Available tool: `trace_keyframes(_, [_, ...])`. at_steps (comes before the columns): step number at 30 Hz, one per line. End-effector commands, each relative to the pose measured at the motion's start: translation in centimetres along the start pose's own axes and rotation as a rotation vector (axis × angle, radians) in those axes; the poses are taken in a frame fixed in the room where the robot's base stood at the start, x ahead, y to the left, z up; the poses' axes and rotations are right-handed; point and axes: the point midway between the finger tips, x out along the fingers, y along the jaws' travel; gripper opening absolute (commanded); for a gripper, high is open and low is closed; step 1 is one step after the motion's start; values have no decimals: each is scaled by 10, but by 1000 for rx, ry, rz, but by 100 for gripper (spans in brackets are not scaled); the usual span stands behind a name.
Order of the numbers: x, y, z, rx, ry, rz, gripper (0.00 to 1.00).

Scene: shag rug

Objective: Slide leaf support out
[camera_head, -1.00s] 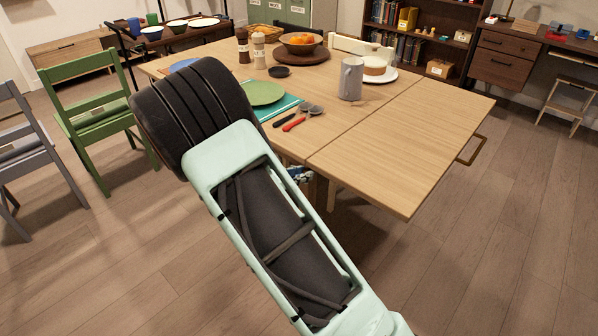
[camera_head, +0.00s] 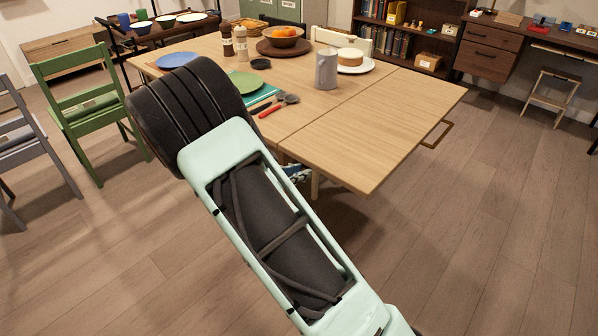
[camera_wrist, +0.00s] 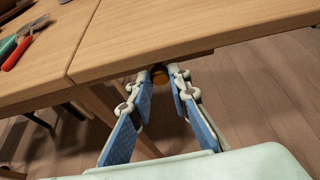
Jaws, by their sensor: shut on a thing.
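The wooden table has a raised leaf (camera_head: 375,125) at its right end, flat and level with the main top (camera_head: 300,100). In the wrist view the leaf (camera_wrist: 190,30) spans the top. Under its near edge is a short wooden piece that looks like the leaf support (camera_wrist: 196,57), mostly hidden by the leaf. My gripper (camera_wrist: 162,76) is below this edge, its blue-padded fingers shut on a small brown knob (camera_wrist: 159,74) at the support. In the head view my gripper (camera_head: 297,173) is small and partly hidden by my arm.
A brown loop handle (camera_head: 438,134) sticks out beyond the leaf's right edge. A green chair (camera_head: 85,110) stands left. The floor in front and right is clear.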

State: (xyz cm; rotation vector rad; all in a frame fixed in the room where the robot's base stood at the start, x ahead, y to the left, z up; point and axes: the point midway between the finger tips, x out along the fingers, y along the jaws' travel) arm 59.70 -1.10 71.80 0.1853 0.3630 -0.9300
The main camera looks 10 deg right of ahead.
Motion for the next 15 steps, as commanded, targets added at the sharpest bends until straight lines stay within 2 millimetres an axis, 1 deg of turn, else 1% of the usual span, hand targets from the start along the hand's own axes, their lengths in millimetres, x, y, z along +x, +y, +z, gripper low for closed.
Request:
trace_keyframes(12, [0,0,-1,-1,2,0,0])
trace_keyframes(13, [0,0,-1,-1,2,0,20])
trace_keyframes(15, [0,0,-1,-1,2,0,28])
